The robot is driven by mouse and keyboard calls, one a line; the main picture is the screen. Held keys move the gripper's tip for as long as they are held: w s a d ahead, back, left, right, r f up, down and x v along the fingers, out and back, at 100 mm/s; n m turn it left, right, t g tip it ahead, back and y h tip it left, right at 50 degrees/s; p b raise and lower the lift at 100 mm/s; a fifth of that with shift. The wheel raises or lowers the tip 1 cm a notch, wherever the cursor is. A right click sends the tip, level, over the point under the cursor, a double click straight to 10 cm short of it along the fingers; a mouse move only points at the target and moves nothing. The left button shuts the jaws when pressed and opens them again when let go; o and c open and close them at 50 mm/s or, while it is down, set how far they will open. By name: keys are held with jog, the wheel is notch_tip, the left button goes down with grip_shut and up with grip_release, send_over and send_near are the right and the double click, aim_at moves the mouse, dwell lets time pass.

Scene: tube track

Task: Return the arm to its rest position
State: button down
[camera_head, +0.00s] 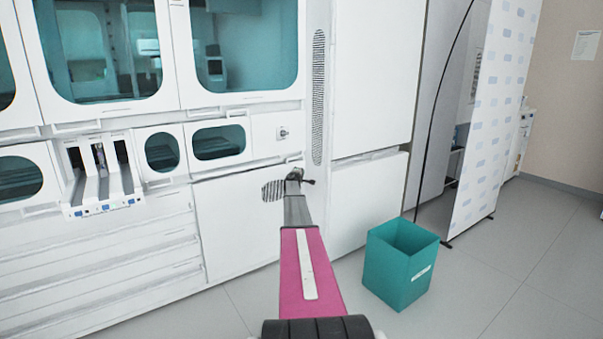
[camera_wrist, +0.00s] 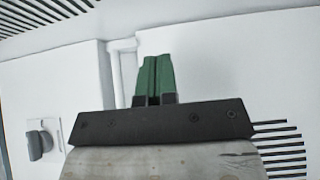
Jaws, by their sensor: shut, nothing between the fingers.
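My arm reaches forward from the bottom of the head view, with a pink link and a grey link ending near the white machine's lower front. My gripper (camera_wrist: 154,78) shows in the wrist view as two green fingers close together on a dark mount. The fingers are shut with nothing between them. In the head view the end of the arm is small and dark, and its fingers cannot be made out. Behind the fingers in the wrist view is a plain white panel (camera_wrist: 225,70) of the machine.
A large white machine (camera_head: 235,218) with teal windows fills the left and centre. A tube track (camera_head: 103,172) with several grey lanes juts from its front at left. A teal bin (camera_head: 390,275) stands on the floor right of my arm. A patterned screen (camera_head: 490,130) stands behind it. Floor at right (camera_head: 530,270) is clear.

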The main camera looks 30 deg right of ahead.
jog(key=s, duration=1)
jog(key=s+a+f+m+g+y, duration=0.2)
jog(key=s+a+f+g+y, duration=0.1)
jog(key=s+a, duration=1.4)
jog(key=s+a+f+m+g+y, duration=0.3)
jog(key=s+a+y, duration=0.3)
jog(key=s+a, duration=1.1)
jog(key=s+a+f+m+g+y, duration=0.3)
jog(key=s+a, duration=1.5)
jog(key=a, duration=1.6)
jog(key=f+g+y, duration=0.1)
jog(key=g, duration=0.1)
jog(key=shift+a+f+g+y, duration=0.15)
jog(key=shift+f+g+y, duration=0.15)
jog(key=shift+f+y, duration=0.1)
